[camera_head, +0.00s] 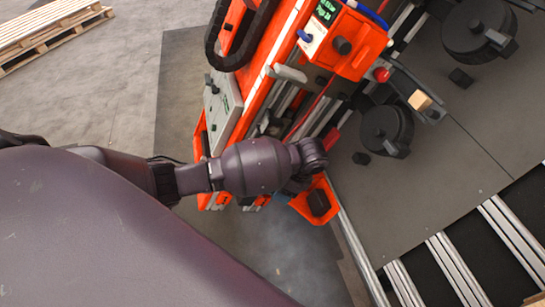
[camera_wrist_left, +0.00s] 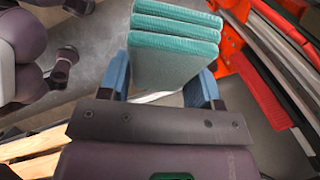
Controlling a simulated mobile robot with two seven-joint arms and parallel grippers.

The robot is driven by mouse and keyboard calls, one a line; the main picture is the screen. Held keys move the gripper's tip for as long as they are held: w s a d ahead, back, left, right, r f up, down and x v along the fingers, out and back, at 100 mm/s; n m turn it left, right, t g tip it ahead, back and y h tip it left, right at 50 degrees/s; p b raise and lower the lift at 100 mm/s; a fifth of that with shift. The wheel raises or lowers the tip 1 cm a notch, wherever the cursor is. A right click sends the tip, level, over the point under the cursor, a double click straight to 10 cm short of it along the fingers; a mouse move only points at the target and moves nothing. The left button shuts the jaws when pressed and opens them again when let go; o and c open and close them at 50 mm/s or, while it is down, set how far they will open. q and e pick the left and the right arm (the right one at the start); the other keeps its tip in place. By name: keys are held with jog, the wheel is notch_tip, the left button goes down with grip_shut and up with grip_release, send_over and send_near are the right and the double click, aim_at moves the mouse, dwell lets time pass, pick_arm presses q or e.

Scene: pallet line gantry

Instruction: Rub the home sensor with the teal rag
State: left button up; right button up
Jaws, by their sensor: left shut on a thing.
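The teal rag (camera_wrist_left: 175,50) shows in the left wrist view as a thick folded pad with several layers. My left gripper (camera_wrist_left: 160,85) is shut on it, with a blue finger on each side and the pad standing out beyond the fingertips. In the head view my left arm reaches in from the left toward the orange gantry; its gripper and the rag are hidden there behind the wrist. I cannot pick out the home sensor for certain in either view. My right gripper is not in view.
The orange gantry (camera_head: 262,100) stands close around my left wrist, with an orange control box (camera_head: 365,55) above it. Its orange parts (camera_wrist_left: 232,50) and a red strip (camera_wrist_left: 270,98) are right of the rag. A wooden pallet (camera_head: 45,32) lies at the far left; floor near it is clear.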

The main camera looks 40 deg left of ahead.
pick_arm(q)
jog(key=w+a+m+t+y+b, duration=0.2)
jog(key=w+a+m+t+y, duration=0.4)
jog(key=w+a+m+t, duration=0.4)
jog(key=a+m, duration=0.2)
jog(key=a, duration=0.1)
jog(key=shift+w, duration=0.4)
dwell(0.4)
jog(key=shift+w+a, duration=0.2)
jog(key=shift+a, duration=0.05)
dwell(0.3)
jog(key=shift+w+a, duration=0.45)
jog(key=shift+a, duration=0.05)
dwell(0.4)
